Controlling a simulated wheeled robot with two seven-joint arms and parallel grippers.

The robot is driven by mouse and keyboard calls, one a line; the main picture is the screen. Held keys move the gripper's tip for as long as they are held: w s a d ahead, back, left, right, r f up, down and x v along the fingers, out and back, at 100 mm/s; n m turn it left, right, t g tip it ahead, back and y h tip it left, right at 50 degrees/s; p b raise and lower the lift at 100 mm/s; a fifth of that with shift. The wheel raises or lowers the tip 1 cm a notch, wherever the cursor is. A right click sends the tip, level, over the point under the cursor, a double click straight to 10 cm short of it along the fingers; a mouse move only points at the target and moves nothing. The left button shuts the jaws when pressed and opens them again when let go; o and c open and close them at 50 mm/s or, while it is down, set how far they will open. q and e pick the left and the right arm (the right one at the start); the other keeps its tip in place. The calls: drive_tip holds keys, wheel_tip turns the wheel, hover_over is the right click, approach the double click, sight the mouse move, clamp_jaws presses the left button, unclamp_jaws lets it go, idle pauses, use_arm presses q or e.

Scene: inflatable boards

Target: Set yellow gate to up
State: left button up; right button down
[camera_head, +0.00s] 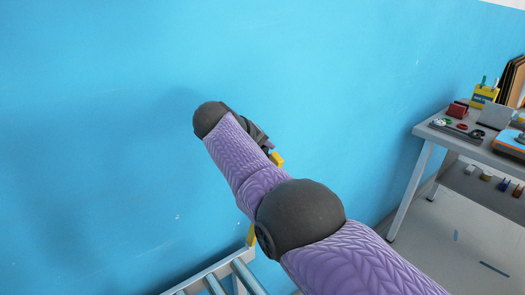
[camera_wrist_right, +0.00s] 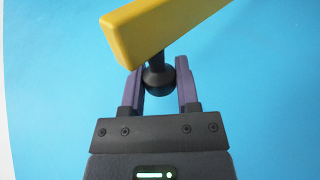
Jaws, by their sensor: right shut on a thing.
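The yellow gate (camera_wrist_right: 165,27) is a thick yellow bar that runs at a slant across the top of the right wrist view. A black round knob (camera_wrist_right: 158,84) on a short stem sits beside the bar's near face. My right gripper (camera_wrist_right: 160,80) has its two purple fingers on either side of this knob and is shut on it. In the head view, my purple right arm hides most of the gate; a small yellow piece (camera_head: 277,160) shows beside the gripper and another yellow piece (camera_head: 251,235) shows lower down. My left gripper is out of view.
A blue wall (camera_head: 100,120) stands close behind the arm. Grey metal rails (camera_head: 218,277) are at the bottom. A grey table (camera_head: 462,140) on the right holds several small items, including a yellow holder (camera_head: 484,96). The floor near the table has open room.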

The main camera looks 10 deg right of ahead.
drive_tip(key=shift+f, duration=0.1)
drive_tip(key=shift+c, duration=1.8)
unclamp_jaws()
drive_tip(key=shift+d, duration=0.1)
drive_tip(key=p+v, duration=0.5)
drive_tip(key=v, duration=0.5)
